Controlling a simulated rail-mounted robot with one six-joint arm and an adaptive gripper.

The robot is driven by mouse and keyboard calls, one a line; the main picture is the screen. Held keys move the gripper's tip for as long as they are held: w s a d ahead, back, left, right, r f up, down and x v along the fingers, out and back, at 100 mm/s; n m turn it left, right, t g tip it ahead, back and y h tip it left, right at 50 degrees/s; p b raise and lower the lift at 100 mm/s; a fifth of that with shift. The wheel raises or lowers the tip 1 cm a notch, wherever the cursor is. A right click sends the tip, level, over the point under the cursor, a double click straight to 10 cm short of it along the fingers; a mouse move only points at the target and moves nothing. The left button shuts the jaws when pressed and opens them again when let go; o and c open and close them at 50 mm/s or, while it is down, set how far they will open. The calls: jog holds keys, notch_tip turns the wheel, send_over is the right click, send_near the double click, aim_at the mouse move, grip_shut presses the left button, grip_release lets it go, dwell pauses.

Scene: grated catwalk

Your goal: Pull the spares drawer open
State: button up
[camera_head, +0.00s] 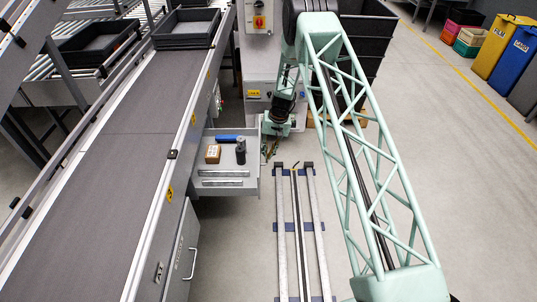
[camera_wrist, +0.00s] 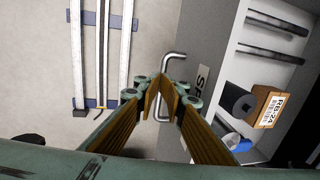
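The spares drawer (camera_head: 229,189) is grey and stands well out from under the conveyor in the head view, its inside showing. In the wrist view its grey front (camera_wrist: 201,65) carries a label that begins "SP", partly hidden. A bent metal bar handle (camera_wrist: 172,57) sticks out from that front. My gripper (camera_wrist: 160,86) has its two padded fingers brought together at the tips around the handle bar, with little gap. In the head view my gripper (camera_head: 269,149) is at the drawer's outer right face, and the handle there is too small to make out.
The drawer holds a cardboard box (camera_head: 213,153), a dark cylinder (camera_head: 240,154), a blue item (camera_head: 226,138) and metal strips (camera_head: 221,183). A lower cabinet door handle (camera_head: 192,263) is below the conveyor (camera_head: 118,170). Floor rails (camera_head: 283,235) run right of the drawer.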

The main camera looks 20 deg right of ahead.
jog(key=shift+o, duration=0.2)
jog(key=shift+s+f, duration=0.1)
notch_tip(320, 180, up, 12)
jog(key=d, duration=0.2)
jog(key=shift+s+f, duration=0.15)
jog(key=shift+s, duration=0.1)
dwell(0.6)
dwell(0.5)
